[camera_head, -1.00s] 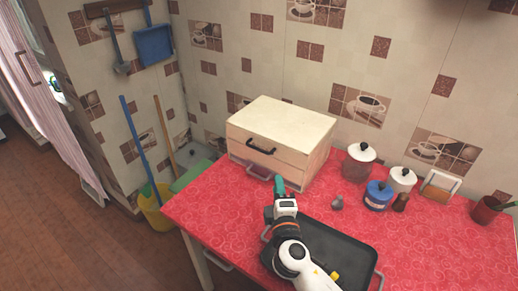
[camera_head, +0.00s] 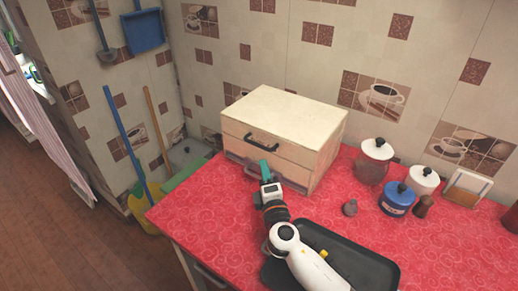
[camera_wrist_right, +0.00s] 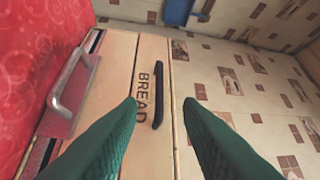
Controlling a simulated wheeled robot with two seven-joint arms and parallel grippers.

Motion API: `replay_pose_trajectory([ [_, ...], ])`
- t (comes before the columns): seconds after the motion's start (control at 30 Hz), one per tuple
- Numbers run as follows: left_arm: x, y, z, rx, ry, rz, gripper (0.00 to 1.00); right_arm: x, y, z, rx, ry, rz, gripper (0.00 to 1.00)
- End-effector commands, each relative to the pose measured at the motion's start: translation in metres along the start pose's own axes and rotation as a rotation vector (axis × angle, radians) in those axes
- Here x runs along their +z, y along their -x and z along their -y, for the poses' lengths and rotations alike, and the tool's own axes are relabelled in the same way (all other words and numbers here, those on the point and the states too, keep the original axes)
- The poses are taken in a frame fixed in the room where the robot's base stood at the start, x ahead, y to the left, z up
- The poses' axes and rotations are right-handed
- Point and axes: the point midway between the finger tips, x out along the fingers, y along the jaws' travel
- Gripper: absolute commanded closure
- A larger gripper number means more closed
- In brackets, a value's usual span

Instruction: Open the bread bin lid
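The bread bin (camera_head: 296,115) is a cream wooden box at the back of the red counter. Its front has a black handle (camera_head: 262,142) on the upper panel, and that panel looks closed. In the right wrist view, the word BREAD shows beside the black handle (camera_wrist_right: 160,98). My right gripper (camera_head: 264,166) is just in front of the bin's front, below the handle. In the right wrist view, its green fingers (camera_wrist_right: 164,105) are spread with the black handle visible between and beyond them; I see no contact. My left gripper is not in view.
A grey metal handle (camera_wrist_right: 75,85) sits low at the bin's front. A black tray (camera_head: 350,262) lies under my right arm.

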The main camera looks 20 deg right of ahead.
Motion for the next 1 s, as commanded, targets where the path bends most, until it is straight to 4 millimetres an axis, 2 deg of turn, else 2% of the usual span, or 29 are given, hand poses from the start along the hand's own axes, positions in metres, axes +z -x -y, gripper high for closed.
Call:
replay_pose_trajectory([
  [0.03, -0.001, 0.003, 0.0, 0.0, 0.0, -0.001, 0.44, -0.001, -0.012, 0.003, -0.002, 0.0, -0.002, 0.67],
  [0.2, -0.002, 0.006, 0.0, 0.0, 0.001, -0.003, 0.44, 0.0, -0.047, 0.002, -0.002, 0.001, -0.001, 0.67],
  [0.4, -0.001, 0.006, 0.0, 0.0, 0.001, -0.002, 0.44, 0.0, -0.077, 0.001, -0.001, 0.001, 0.0, 0.67],
  [0.6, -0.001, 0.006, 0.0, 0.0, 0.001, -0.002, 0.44, 0.0, -0.089, 0.0, 0.001, -0.001, 0.0, 0.67],
  [0.87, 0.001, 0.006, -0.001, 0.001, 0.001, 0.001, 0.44, 0.0, -0.09, 0.0, 0.0, -0.001, 0.0, 0.67],
  [1.0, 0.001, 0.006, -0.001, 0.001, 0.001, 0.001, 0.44, 0.0, -0.09, 0.0, 0.0, -0.001, 0.0, 0.89],
])
